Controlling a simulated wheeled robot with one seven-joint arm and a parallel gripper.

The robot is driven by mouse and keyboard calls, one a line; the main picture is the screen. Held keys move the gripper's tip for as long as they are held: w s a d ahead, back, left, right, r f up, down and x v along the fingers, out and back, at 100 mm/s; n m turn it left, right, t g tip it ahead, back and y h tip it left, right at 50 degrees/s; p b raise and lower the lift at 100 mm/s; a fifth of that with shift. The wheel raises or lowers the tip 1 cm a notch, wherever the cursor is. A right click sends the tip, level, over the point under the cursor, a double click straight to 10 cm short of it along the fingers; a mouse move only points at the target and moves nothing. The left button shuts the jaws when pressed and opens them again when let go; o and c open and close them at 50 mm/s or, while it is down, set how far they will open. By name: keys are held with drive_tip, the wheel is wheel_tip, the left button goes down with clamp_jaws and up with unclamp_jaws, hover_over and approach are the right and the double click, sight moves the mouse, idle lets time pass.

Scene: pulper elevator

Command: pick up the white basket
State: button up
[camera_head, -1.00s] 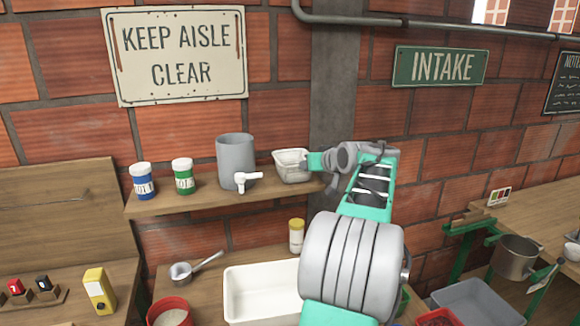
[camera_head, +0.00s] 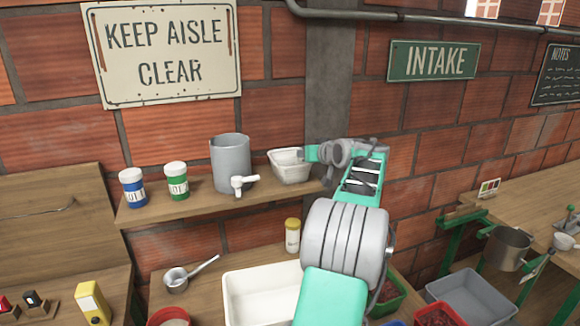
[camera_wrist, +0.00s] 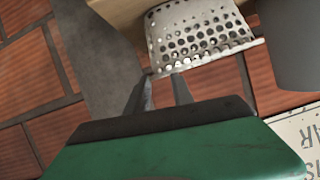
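The white basket (camera_head: 290,168) is a small tub with holes in its wall. It stands at the right end of the wooden wall shelf, and in the wrist view the perforated basket (camera_wrist: 200,32) appears at the top. My gripper (camera_head: 304,154) is at the basket's right rim, reaching in from the right. In the wrist view my gripper's two fingers (camera_wrist: 161,76) are apart, with a gap between their tips, at the rim's near corner. Whether the tips touch the rim is unclear.
A grey jug with a white tap (camera_head: 230,164) stands close left of the basket. Green-labelled (camera_head: 176,178) and blue-labelled (camera_head: 132,188) jars stand further left on the shelf (camera_head: 190,204). A concrete pillar (camera_head: 328,90) is behind. Below are a white tray (camera_head: 250,300) and a yellow-capped jar (camera_head: 292,236).

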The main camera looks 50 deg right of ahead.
drive_tip(key=p+x, duration=0.1)
drive_tip(key=x, duration=0.3)
drive_tip(key=shift+r, duration=0.1)
drive_tip(key=shift+s, duration=0.1)
clamp_jaws()
idle(1.1)
